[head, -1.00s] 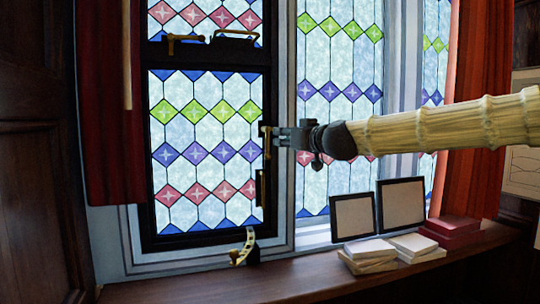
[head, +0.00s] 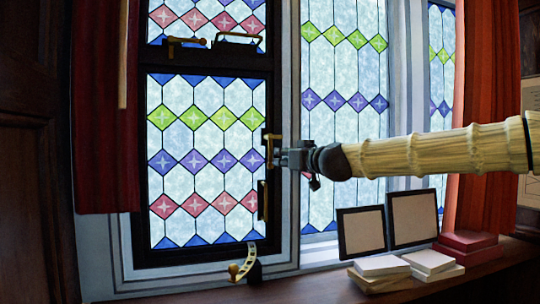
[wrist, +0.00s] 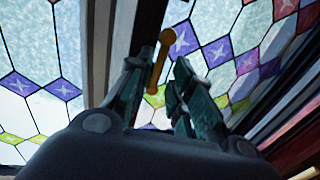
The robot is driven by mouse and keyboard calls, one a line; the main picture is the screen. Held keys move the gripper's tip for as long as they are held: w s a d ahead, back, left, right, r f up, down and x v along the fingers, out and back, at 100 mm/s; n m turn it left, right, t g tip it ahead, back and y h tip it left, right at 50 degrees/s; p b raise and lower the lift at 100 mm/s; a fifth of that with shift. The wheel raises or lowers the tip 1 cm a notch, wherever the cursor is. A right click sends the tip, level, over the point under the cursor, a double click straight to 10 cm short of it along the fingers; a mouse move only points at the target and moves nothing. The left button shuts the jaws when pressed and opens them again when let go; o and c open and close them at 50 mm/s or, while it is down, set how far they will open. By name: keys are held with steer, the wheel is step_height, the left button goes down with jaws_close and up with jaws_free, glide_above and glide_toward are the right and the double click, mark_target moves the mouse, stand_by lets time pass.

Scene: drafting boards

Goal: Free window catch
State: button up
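The window catch is a brass handle (head: 269,148) on a dark plate at the right edge of the black-framed leaded casement (head: 273,95). It points downward along the frame. My gripper (head: 280,157) reaches in from the right, with its fingertips at the catch. In the wrist view the brass handle (wrist: 160,58) shows between the two fingertips of my gripper (wrist: 162,75), close to the left finger. The fingers are apart. Whether either finger touches the handle I cannot tell. The casement looks closed in its frame.
A brass stay (head: 243,262) sits at the casement's lower edge. Two dark picture frames (head: 362,231), pale books (head: 378,268) and red books (head: 467,241) stand on the wooden sill (head: 320,289). Red curtains (head: 104,130) hang on both sides. A brass latch and bar (head: 186,42) cross the upper frame.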

mark_target(271, 155)
steer(key=shift+p+x, duration=1.45)
steer(key=shift+x, duration=2.45)
steer(key=shift+c, duration=0.3)
steer(key=shift+a, duration=0.1)
jaws_close()
